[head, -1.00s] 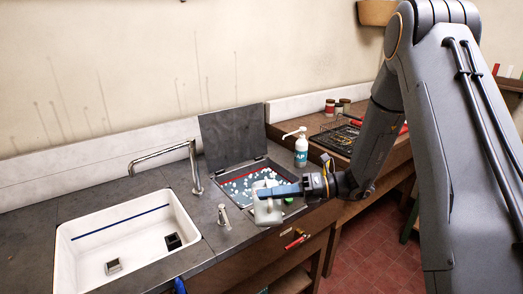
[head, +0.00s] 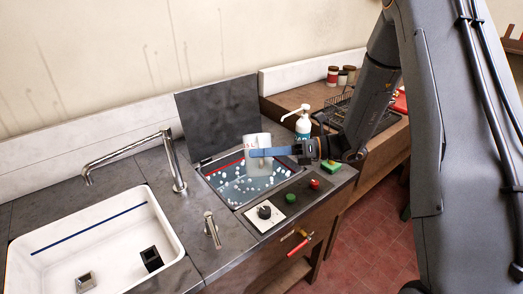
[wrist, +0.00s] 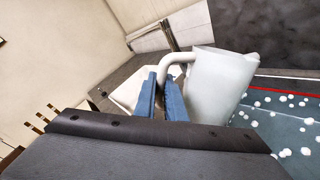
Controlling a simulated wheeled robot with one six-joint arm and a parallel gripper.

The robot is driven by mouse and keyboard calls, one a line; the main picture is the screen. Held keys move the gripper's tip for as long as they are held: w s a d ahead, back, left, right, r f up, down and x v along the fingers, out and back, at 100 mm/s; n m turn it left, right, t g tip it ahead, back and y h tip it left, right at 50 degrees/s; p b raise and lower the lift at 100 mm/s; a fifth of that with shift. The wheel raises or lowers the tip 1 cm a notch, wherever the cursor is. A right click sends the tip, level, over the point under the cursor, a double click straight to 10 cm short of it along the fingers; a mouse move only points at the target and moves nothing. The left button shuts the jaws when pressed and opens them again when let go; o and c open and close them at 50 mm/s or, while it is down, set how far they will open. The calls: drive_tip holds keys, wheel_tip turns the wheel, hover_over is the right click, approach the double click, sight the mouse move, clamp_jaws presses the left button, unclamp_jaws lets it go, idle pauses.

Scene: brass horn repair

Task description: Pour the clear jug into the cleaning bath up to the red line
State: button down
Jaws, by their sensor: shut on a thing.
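The jug (head: 256,143), pale and translucent, is raised over the back of the cleaning bath (head: 222,190) and looks about upright. It also shows in the wrist view (wrist: 216,85), with its handle towards me. My gripper (head: 262,153) is shut on the handle; its blue fingers (wrist: 163,98) hide part of it. The bath holds bluish liquid with several white lumps floating on it. The red line (head: 226,166) runs along its back wall above the liquid and shows in the wrist view (wrist: 290,91). No stream shows. The level inside the jug cannot be seen.
A raised dark lid (head: 217,115) stands behind the bath. A pump bottle (head: 303,122) is close at its right. A knob panel (head: 265,213) and green and red buttons are in front. A tap (head: 172,160) and white sink (head: 90,225) are at left.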

sight(261, 168)
drive_tip(key=shift+s+f+n+y+b, duration=0.15)
drive_tip(key=shift+f+n+b, duration=0.75)
drive_tip(key=shift+f+b, duration=0.7)
drive_tip(key=shift+s+f+n+y+b, duration=0.15)
drive_tip(key=shift+f+n+b, duration=0.85)
drive_tip(key=shift+b, duration=1)
drive_tip(key=f+n+b, duration=0.1)
drive_tip(key=f+b, duration=0.1)
drive_tip(key=w+f+n+b, duration=0.1)
drive_tip(key=f+n+b, duration=0.1)
drive_tip(key=b, duration=0.1)
drive_tip(key=shift+w+f+t, duration=0.1)
drive_tip(key=shift+w+t, duration=0.05)
drive_tip(key=shift+t, duration=0.25)
